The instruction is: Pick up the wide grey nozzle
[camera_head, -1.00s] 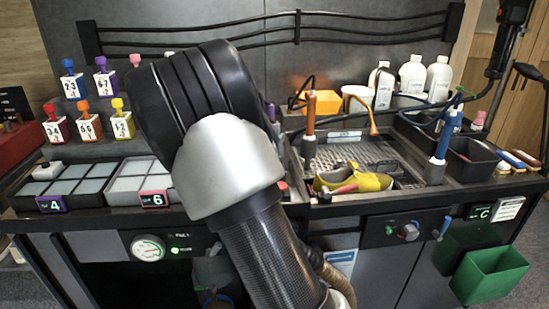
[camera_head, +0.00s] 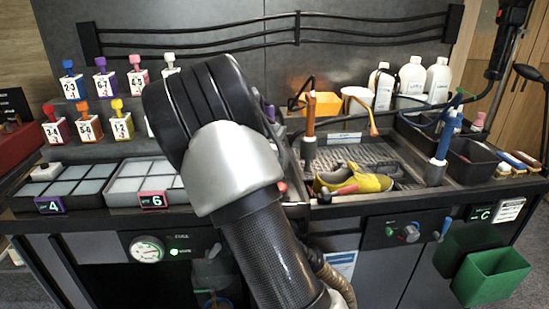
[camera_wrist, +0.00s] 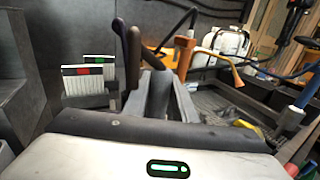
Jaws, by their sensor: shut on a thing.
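My gripper (camera_wrist: 160,80) shows in the wrist view, with its two fingers close together beyond the dark rail and white body. It is shut on a dark grey piece (camera_wrist: 159,98), seen end-on between the fingers, which looks like the wide grey nozzle. Its full shape is hidden by the fingers. In the head view my arm hides the gripper and the nozzle.
A yellow shoe (camera_head: 365,182) lies in the grated sink (camera_head: 352,150). An orange-handled tool (camera_head: 309,125) and a blue one (camera_head: 446,135) stand beside it. White bottles (camera_head: 411,75) line the back. Trays of grey pads (camera_head: 68,181) and numbered bottles (camera_head: 70,85) are at left.

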